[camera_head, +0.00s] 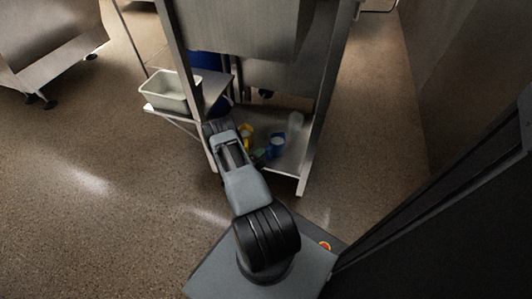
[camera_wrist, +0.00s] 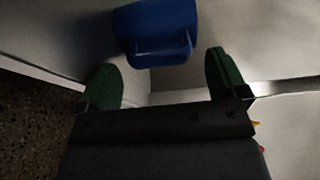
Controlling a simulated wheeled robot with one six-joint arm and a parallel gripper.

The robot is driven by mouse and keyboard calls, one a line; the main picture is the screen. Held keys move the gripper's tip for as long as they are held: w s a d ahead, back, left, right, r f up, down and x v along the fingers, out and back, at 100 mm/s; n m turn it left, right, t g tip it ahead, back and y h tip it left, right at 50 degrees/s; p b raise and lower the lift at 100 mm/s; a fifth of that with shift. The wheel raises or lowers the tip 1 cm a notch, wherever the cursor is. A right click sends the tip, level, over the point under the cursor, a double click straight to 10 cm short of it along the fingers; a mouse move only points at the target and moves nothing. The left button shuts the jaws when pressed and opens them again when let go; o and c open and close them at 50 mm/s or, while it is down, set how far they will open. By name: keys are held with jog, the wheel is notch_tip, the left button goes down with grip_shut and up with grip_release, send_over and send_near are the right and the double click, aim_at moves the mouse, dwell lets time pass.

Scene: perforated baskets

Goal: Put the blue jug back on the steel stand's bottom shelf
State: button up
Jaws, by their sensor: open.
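The blue jug (camera_head: 277,146) stands on the bottom shelf (camera_head: 296,163) of the steel stand (camera_head: 327,95). In the wrist view the blue jug (camera_wrist: 155,28) is at the top middle, with its handle towards me. My gripper (camera_wrist: 164,80) is open and empty there, with its green fingers apart on either side below the jug. The jug lies beyond the fingertips, and I see no contact. In the head view my gripper (camera_head: 260,154) is low at the shelf, just left of the jug, partly hidden by my arm.
A yellow item (camera_head: 247,136) and a pale translucent container (camera_head: 295,121) are also on the bottom shelf. A light grey tub (camera_head: 170,90) sits on a side shelf to the left. The stand's front right leg (camera_head: 304,180) is close by. Open floor (camera_head: 90,190) lies left.

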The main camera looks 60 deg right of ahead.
jog(key=a+p, duration=0.2)
jog(key=a, duration=0.6)
jog(key=w+a+r+m+g+y, duration=0.2)
jog(key=a+r+m+g+y, duration=0.15)
jog(key=r+m, duration=0.65)
jog(key=w+a+r+m+g+y, duration=0.1)
jog(key=a+r+m+g+y, duration=0.2)
jog(key=r+m, duration=0.8)
jog(key=s+a+r+m+t+y, duration=0.3)
jog(key=a+r+m+t+y, duration=0.2)
jog(key=a, duration=0.5)
jog(key=s+a+r+m+t+y, duration=0.3)
jog(key=a+r+m+t+y, duration=0.3)
jog(key=a+r+m, duration=0.3)
notch_tip(320, 180, up, 3)
jog(key=shift+a+r+b, duration=0.15)
jog(key=shift+a+b, duration=0.15)
jog(key=shift+a, duration=0.3)
jog(key=shift+y, duration=0.25)
